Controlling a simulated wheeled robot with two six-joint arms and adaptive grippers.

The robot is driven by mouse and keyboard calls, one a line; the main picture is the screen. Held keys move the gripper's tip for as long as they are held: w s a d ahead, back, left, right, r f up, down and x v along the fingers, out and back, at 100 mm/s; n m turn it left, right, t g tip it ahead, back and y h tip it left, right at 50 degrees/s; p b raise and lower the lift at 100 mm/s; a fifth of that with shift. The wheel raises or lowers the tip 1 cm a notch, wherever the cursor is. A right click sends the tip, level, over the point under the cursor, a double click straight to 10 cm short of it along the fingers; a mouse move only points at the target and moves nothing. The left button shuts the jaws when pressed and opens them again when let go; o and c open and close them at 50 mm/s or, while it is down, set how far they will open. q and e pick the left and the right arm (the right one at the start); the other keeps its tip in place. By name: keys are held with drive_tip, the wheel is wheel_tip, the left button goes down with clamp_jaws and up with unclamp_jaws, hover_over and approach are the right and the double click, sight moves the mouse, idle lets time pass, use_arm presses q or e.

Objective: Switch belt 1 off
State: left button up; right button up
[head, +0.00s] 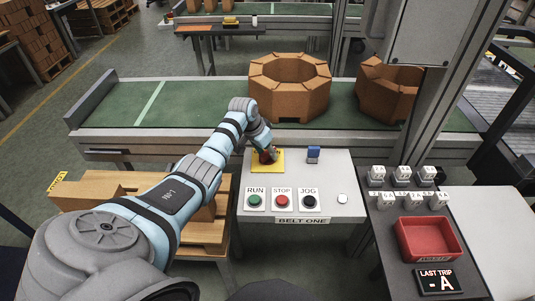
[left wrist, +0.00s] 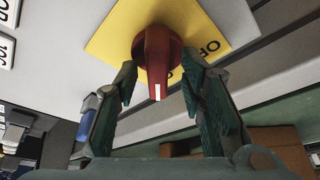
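The belt 1 switch is a red rotary knob (left wrist: 157,52) with a white pointer mark, on a yellow plate (left wrist: 112,30). In the left wrist view the mark points down the picture, and partly hidden lettering that looks like OFF is on the plate to its right. In the head view the yellow plate (head: 263,168) lies on the panel labelled BELT ONE (head: 302,221). My left gripper (left wrist: 159,70) is open, its fingertips on either side of the knob; whether they touch it is unclear. It also hides most of the knob in the head view (head: 266,153). My right gripper is out of view.
RUN (head: 255,201), STOP (head: 282,201) and JOG (head: 309,202) buttons sit at the panel's front. A blue device (head: 313,153) stands right of the yellow plate. Behind is a green belt (head: 190,106) with brown octagonal parts (head: 289,85). A red tray (head: 429,239) is at right.

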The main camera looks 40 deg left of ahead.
use_arm(q)
drive_tip(key=shift+s+d+r, duration=0.15)
drive_tip(key=shift+s, duration=0.2)
drive_tip(key=shift+c, duration=0.7)
drive_tip(key=c, duration=0.3)
drive_tip(key=shift+w, duration=0.1)
clamp_jaws()
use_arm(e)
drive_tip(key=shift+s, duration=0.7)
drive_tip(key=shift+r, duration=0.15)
